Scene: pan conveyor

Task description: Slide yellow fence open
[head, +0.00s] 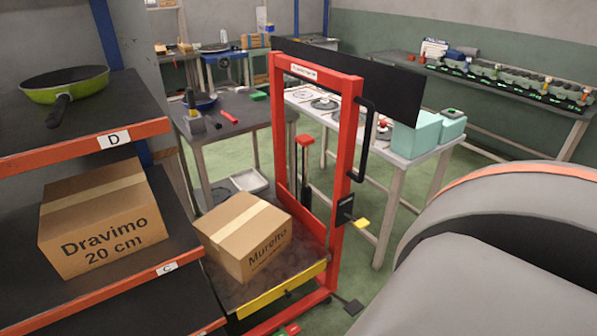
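The yellow fence (283,290) is a low yellow bar along the front edge of the dark platform of a red lift frame (339,150). A cardboard box (243,238) with a "Muretto" label sits on the platform behind the fence. The fence looks to be across the platform's front edge. Neither of my grippers shows in the head view. A large grey rounded part with an orange stripe, likely mine, fills the lower right.
The orange-edged shelf (95,149) at left holds a green pan (64,84) and a "Dravimo 20 cm" box (102,217).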

